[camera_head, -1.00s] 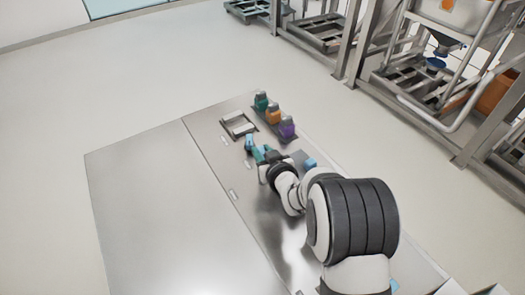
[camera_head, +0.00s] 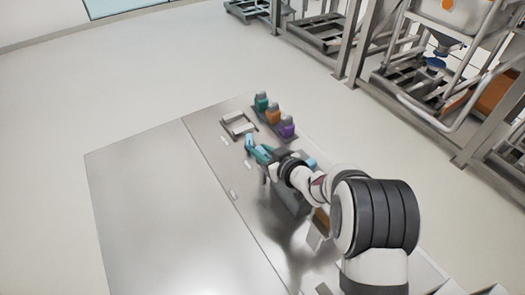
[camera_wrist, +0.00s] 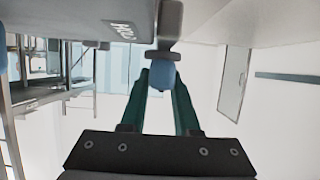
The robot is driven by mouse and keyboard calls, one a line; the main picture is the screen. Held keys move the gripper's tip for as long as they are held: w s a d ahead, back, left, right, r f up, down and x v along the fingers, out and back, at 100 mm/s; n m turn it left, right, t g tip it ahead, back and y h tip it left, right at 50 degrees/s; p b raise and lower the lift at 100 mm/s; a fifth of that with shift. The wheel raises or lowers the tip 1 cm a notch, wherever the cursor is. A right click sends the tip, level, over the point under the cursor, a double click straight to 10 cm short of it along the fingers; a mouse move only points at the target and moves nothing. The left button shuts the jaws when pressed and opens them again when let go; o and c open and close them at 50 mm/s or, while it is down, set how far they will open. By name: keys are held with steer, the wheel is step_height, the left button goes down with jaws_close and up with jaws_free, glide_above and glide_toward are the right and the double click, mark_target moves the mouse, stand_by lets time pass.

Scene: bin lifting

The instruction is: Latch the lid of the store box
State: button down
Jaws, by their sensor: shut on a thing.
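My gripper (camera_wrist: 160,85), with its teal fingers, is shut on a blue knob (camera_wrist: 161,74). The knob hangs below a dark collar and grey post. A large grey body with lettering (camera_wrist: 80,35) fills the top of the wrist view beside the post. In the head view my gripper (camera_head: 261,153) is low at the table's right half, with a light-blue piece (camera_head: 249,141) at its tip. A grey box-like shape (camera_head: 289,199) shows partly beneath my arm. I cannot tell whether it is the store box; its lid and latch are not clear.
A grey rectangular frame (camera_head: 238,125) lies at the far end of the table (camera_head: 150,200). A rack of green, orange and purple-bodied containers (camera_head: 273,116) stands beside it. Another blue piece (camera_head: 311,163) is right of my wrist. The table's left half is clear.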

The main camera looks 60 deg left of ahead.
steer(key=c, duration=0.6)
jaws_free()
steer(key=shift+c, duration=0.2)
